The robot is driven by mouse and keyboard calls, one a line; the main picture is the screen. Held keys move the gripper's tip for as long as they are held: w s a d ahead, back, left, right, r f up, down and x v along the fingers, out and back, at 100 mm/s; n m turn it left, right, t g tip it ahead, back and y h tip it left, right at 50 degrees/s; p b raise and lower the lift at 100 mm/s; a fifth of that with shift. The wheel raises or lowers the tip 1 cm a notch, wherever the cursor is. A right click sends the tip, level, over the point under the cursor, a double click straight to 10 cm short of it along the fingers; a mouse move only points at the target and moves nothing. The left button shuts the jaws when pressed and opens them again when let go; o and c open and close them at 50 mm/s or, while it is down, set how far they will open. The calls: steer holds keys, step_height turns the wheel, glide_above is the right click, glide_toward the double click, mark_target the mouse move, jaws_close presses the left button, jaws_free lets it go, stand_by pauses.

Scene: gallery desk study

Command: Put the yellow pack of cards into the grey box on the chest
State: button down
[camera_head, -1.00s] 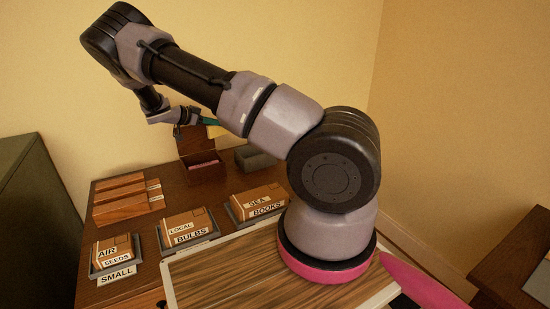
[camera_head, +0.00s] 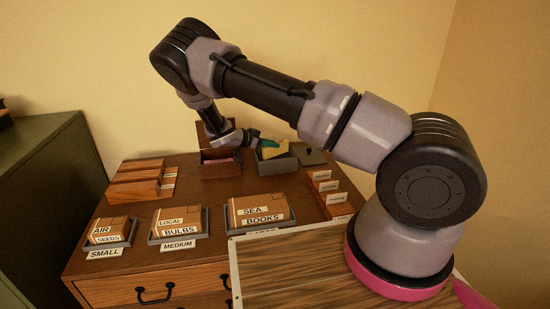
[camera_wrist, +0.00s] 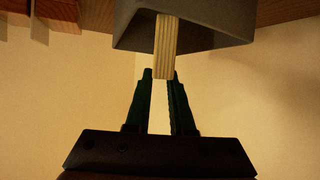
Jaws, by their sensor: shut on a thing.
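The yellow pack of cards (camera_head: 273,150) is at the mouth of the open grey box (camera_head: 276,167) at the back of the chest. My gripper (camera_head: 256,142) reaches in from the left and is shut on the pack. In the wrist view my gripper's fingertips (camera_wrist: 160,76) meet the pack's narrow striped edge (camera_wrist: 166,45), which overlaps the grey box's wall (camera_wrist: 215,22). I cannot tell how far the pack is inside the box.
A grey lid with a knob (camera_head: 310,156) lies right of the box. An open brown box (camera_head: 220,168) stands left of it. Labelled trays with cartons (camera_head: 180,222) line the chest's front, and wooden card holders (camera_head: 327,187) stand at the right.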

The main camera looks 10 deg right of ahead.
mark_target(271, 157)
steer(key=shift+f, duration=2.45)
steer(key=c, duration=1.1)
jaws_free()
steer(key=shift+f, duration=0.1)
steer(key=shift+o, duration=0.2)
